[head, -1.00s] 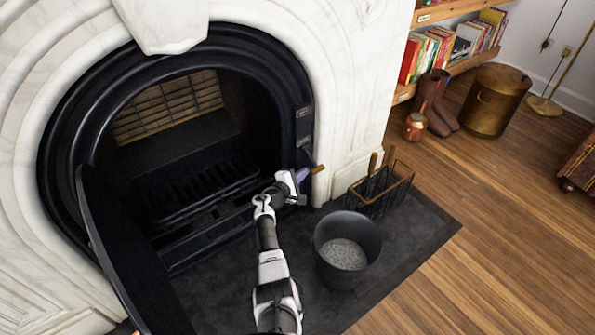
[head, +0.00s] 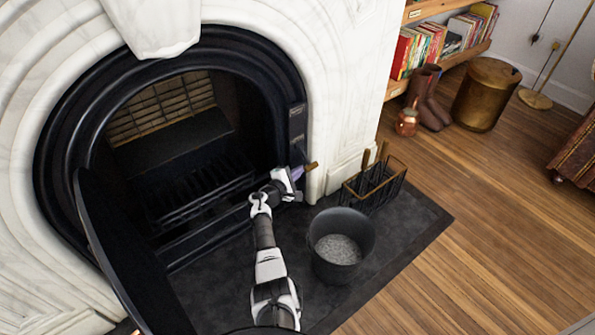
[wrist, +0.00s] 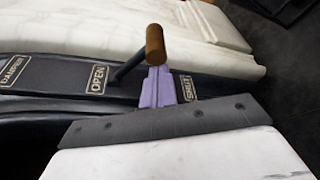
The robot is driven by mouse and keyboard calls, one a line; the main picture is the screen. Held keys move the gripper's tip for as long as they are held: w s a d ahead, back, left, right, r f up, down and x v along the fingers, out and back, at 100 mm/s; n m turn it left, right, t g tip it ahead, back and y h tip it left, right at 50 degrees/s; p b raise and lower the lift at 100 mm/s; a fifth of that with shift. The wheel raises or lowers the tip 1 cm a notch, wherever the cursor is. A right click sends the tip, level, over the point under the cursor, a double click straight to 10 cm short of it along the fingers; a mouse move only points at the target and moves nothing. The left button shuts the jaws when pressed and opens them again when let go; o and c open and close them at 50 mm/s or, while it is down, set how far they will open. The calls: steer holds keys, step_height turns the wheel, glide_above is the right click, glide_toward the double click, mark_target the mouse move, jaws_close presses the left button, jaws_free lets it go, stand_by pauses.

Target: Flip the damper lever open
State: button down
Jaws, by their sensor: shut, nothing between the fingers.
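The damper lever is a dark rod with a brown cylindrical handle (wrist: 155,44). In the wrist view its rod rises from the black plate (wrist: 45,75), just right of the OPEN label (wrist: 98,78), and leans right. The SHUT label (wrist: 188,88) is farther right. My gripper (wrist: 157,86) has purple fingers, shut and empty, right of the rod and below the handle in the picture. I cannot tell whether they touch the lever. In the head view my gripper (head: 298,172) is beside the lever handle (head: 311,166), at the fireplace's right edge.
The black fireplace door (head: 125,255) stands swung open at left. A dark bucket (head: 341,268) of grey ash stands on the hearth slab (head: 408,228), right of my arm. A wire basket (head: 375,187) with wooden handles is behind it. Open wood floor lies to the right.

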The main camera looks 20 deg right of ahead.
steer(key=shift+s+r, duration=0.1)
steer(key=shift+r, duration=0.1)
steer(key=p, duration=0.1)
steer(key=r+n+p, duration=0.1)
steer(key=p, duration=0.1)
steer(key=s+r+n+g+p, duration=0.1)
steer(key=shift+d+r, duration=0.1)
steer(key=shift+d, duration=0.2)
step_height(320, 180, up, 6)
steer(key=n+g+p, duration=0.3)
steer(key=n+p, duration=0.3)
steer(key=p, duration=0.1)
steer(key=shift+r, duration=0.1)
stand_by(0.3)
steer(key=p+v, duration=0.5)
steer(key=v, duration=0.9)
steer(key=shift+w, duration=0.2)
